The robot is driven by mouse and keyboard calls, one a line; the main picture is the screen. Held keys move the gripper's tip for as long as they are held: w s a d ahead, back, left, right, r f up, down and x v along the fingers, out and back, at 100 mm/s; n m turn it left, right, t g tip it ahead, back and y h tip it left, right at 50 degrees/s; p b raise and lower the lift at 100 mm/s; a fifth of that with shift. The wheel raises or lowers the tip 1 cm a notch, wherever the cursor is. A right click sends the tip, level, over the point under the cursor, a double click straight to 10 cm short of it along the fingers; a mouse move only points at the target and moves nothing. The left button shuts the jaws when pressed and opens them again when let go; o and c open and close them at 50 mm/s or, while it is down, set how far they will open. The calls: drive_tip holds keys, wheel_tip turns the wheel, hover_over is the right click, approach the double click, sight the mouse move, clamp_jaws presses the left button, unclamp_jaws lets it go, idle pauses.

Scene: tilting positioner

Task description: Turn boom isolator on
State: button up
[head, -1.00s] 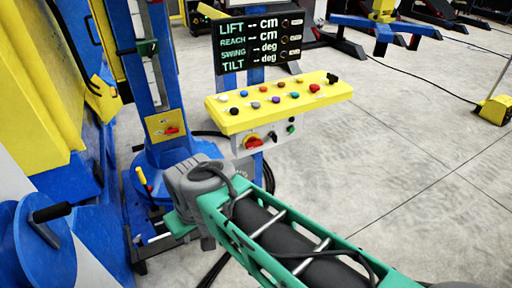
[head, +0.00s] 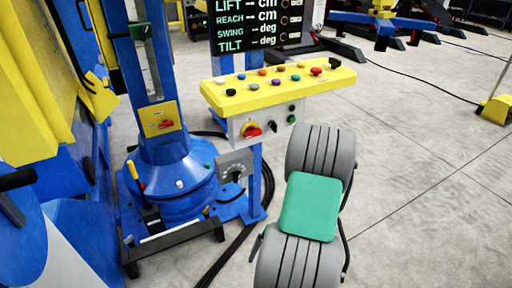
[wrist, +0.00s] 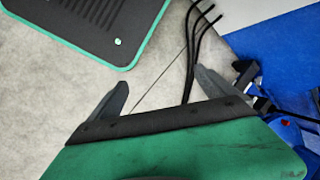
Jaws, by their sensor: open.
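Two red rotary switches show in the head view, and no readable label tells which one is the boom isolator. One red switch (head: 166,124) is on a yellow plate on the blue column. The other red switch on a yellow disc (head: 251,130) is on the white front of the control console (head: 280,87). I cannot make out the position of either handle. My gripper (wrist: 163,85) is open and empty in the wrist view, its two dark fingers spread above the floor, apart from both switches. In the head view my arm hides the gripper's fingers.
A grey box with a dial (head: 235,172) is on the console's post. The column's round blue base (head: 180,190) has a yellow lever (head: 132,170) beside it. Black cables (head: 238,245) run over the floor. Open concrete floor (head: 420,170) lies to the right.

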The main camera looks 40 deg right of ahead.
drive_tip(key=w+d+f+t, duration=0.2)
drive_tip(key=w+d+f, duration=0.1)
drive_tip(key=w+f, duration=0.15)
drive_tip(key=n+t+h, duration=0.7)
drive_tip(key=t+h, duration=0.2)
drive_tip(key=t, duration=0.6)
approach(254, 134)
drive_tip(key=x, duration=0.2)
drive_tip(key=shift+m, duration=0.3)
drive_tip(key=x, duration=0.6)
drive_tip(key=shift+w+d, duration=0.15)
drive_tip(key=shift+w, duration=0.2)
drive_tip(key=shift+c, duration=0.5)
